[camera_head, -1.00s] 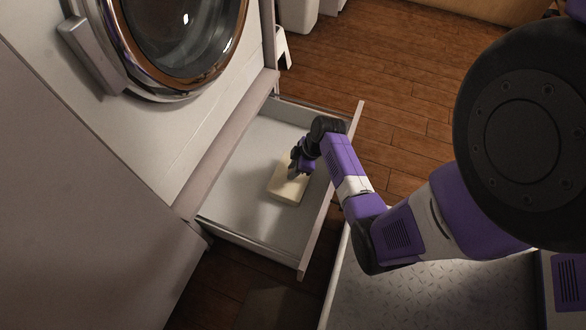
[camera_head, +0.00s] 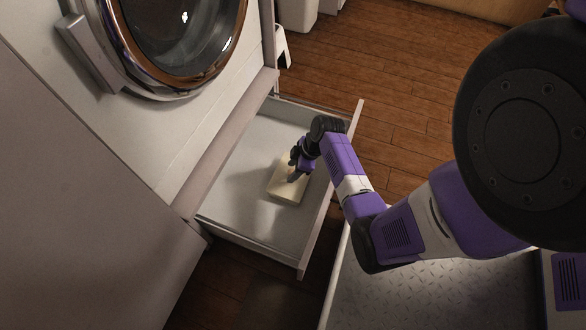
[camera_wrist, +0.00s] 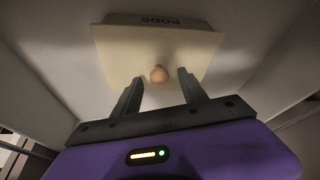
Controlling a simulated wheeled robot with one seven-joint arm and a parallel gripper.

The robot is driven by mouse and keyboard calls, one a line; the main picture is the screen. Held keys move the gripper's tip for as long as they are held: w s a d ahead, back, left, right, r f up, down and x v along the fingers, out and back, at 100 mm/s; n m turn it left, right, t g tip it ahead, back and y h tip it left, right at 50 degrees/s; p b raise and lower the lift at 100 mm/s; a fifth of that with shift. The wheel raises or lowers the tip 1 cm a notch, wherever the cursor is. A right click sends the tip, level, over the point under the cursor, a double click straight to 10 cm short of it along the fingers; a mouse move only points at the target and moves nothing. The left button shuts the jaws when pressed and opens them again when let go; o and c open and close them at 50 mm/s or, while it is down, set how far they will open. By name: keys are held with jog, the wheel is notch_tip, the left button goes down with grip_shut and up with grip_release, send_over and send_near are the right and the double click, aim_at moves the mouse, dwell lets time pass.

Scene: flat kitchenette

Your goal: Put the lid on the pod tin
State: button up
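A cream, square pod tin (camera_head: 287,184) sits in the open drawer. In the wrist view its cream top (camera_wrist: 195,52) has a round tan knob (camera_wrist: 158,74) in the middle, and the far side bears the word "PODS". The top looks like a lid, but I cannot tell whether it is seated on a tin beneath. My gripper (camera_head: 295,178) is over the tin. In the wrist view my gripper (camera_wrist: 160,82) is open, with its two fingers apart on either side of the knob and nothing visibly held.
The drawer (camera_head: 235,205) is pulled out below the round-doored washing machine (camera_head: 178,35). Its floor is clear to the left of the tin. The drawer's front panel (camera_head: 330,200) stands at the right, under my arm. Wooden floor (camera_head: 400,80) lies beyond.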

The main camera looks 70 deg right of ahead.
jog(key=p+v, duration=0.4)
jog(key=v, duration=0.3)
jog(key=shift+s+r, duration=0.2)
jog(key=shift+r, duration=0.15)
